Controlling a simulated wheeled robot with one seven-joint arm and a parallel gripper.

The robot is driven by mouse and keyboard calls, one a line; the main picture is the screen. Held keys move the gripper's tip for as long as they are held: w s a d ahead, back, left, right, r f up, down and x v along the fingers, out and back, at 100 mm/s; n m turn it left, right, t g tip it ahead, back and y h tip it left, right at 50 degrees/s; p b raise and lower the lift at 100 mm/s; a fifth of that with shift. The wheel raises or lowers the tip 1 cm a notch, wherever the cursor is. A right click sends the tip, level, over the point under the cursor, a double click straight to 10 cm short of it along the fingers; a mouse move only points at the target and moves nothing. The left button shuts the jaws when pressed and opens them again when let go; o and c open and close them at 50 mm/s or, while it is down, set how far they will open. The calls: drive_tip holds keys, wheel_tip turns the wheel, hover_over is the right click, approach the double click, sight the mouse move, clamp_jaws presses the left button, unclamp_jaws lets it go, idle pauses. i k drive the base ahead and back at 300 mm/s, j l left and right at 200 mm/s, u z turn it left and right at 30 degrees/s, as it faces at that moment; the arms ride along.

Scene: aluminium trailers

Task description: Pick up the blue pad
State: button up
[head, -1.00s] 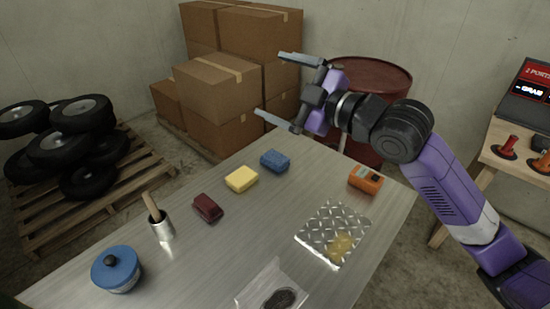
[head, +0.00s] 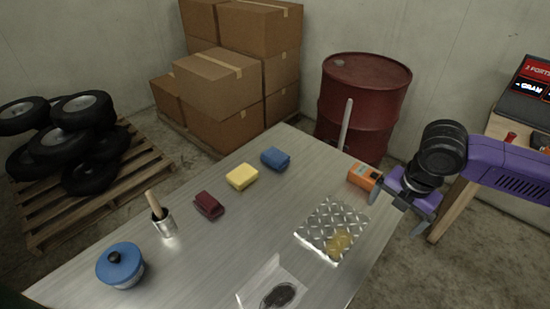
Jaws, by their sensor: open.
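The blue pad (head: 275,158) lies on the far end of the metal table (head: 215,256), just behind and right of the yellow pad (head: 242,177). A dark red pad (head: 208,205) lies nearer, to the left. My gripper (head: 386,180) is at the right edge of the table, beside the orange device (head: 362,177), well right of the blue pad. Its fingers are spread apart with nothing seen between them.
A diamond-plate sheet (head: 331,228) with a yellowish patch lies right of centre. A clear bag (head: 273,288) with a dark item is at the front. A red drum (head: 364,100) stands behind the table.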

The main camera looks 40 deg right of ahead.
sight(277, 159)
drive_tip(key=i, duration=1.5)
